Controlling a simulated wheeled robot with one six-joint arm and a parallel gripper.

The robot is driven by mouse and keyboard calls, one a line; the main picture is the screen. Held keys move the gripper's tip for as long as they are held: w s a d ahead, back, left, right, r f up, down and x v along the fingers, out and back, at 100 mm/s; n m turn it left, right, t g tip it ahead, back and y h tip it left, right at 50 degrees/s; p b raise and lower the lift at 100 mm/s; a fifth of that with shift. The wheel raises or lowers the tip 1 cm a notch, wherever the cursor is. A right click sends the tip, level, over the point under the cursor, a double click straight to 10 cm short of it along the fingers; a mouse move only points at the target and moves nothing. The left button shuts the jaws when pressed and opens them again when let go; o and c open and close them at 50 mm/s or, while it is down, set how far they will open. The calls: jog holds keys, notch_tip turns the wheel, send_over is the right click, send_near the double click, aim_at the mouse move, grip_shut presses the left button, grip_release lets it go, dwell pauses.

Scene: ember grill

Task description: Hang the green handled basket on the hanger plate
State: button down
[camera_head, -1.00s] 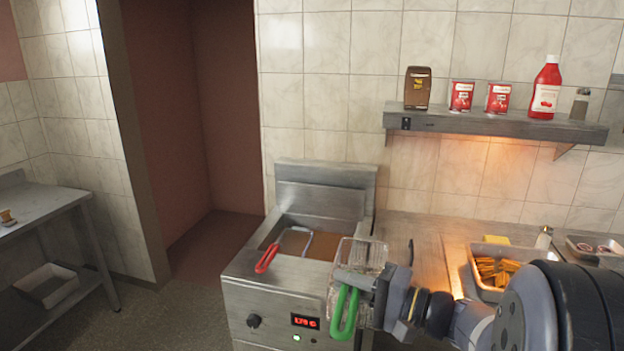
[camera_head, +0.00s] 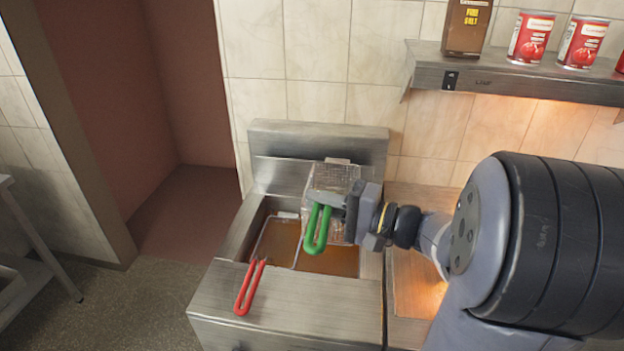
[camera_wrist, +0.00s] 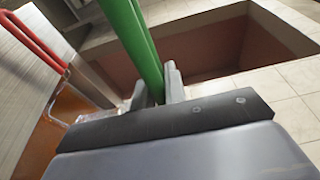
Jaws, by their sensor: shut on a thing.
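The green handle of the basket (camera_head: 318,230) is held in my gripper (camera_head: 330,200), above the fryer. The wire basket (camera_head: 335,180) hangs behind the gripper, over the right part of the oil well and in front of the fryer's back panel. In the wrist view the green handle (camera_wrist: 135,40) stands between the two fingers of my gripper (camera_wrist: 157,85). The hanger plate is most likely the upright steel back panel (camera_head: 315,140); the basket partly covers it. I cannot tell whether the basket touches it.
A red-handled basket (camera_head: 250,287) sits in the left part of the fryer (camera_head: 290,310). A wall shelf (camera_head: 520,82) with a brown box (camera_head: 467,25) and red cans (camera_head: 531,38) is at the upper right. A worktop (camera_head: 415,270) adjoins the fryer on the right.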

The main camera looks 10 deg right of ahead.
jog(key=w+f, duration=0.1)
jog(key=w+d+f+b, duration=0.1)
jog(key=w, duration=0.1)
jog(key=w+d+f+b, duration=0.1)
jog(key=shift+w, duration=0.4)
dwell(0.7)
jog(key=shift+f+b, duration=0.7)
jog(key=shift+b, duration=0.3)
jog(key=c, duration=1.4)
grip_release()
jog(key=shift+o, duration=0.2)
jog(key=b+v, duration=0.2)
jog(key=v, duration=0.8)
jog(key=shift+s+d, duration=0.25)
jog(key=shift+s, duration=0.05)
